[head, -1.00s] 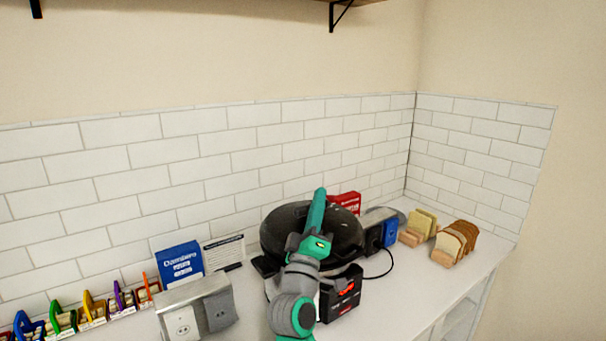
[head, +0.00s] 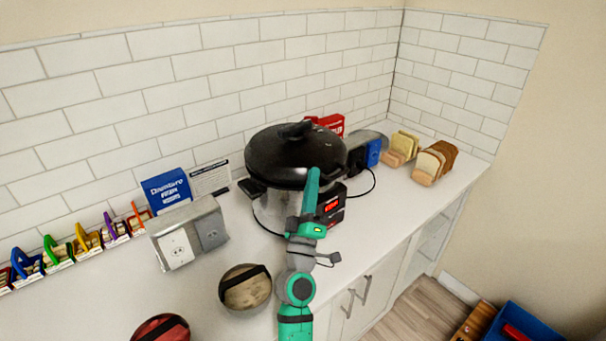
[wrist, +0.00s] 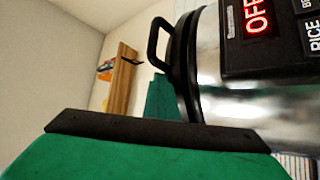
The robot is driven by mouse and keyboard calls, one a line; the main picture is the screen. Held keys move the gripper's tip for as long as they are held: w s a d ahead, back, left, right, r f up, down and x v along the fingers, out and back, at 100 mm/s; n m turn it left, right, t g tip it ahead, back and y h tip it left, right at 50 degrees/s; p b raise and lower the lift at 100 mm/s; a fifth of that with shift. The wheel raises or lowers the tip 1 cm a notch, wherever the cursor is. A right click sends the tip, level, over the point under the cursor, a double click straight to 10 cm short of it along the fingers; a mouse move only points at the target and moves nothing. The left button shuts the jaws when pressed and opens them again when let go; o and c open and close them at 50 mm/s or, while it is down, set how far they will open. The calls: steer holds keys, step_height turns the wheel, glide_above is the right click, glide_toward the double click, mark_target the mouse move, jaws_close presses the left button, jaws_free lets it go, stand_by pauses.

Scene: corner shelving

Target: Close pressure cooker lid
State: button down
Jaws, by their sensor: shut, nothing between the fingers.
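The pressure cooker (head: 275,203) stands on the counter, a silver pot with a dark control panel. Its domed black lid (head: 270,155) lies over the pot, with a handle on top. In the wrist view, turned on its side, the dark lid rim (wrist: 184,70) runs along the silver body (wrist: 225,85) with no clear gap, and the panel reads "OFF" in red. My gripper (head: 313,173) is shut and empty. Its tip is in front of the cooker, overlapping the lid's front edge in the head view; I cannot tell whether it touches. Part of the panel is hidden behind it.
A grey outlet box (head: 190,235) and a round wooden item (head: 245,288) with a dark band stand left of my arm. Bread slices (head: 437,160) and a blue item (head: 374,153) are to the right. A cord lies beside the cooker. The counter's front right is mostly clear.

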steer(key=shift+d+f, duration=0.15)
steer(key=shift+f, duration=0.8)
steer(key=shift+d, duration=0.1)
steer(key=shift+f, duration=0.15)
steer(key=r+v, duration=0.1)
steer(key=v, duration=0.9)
steer(key=shift+s+a, duration=0.3)
steer(key=shift+s, duration=0.15)
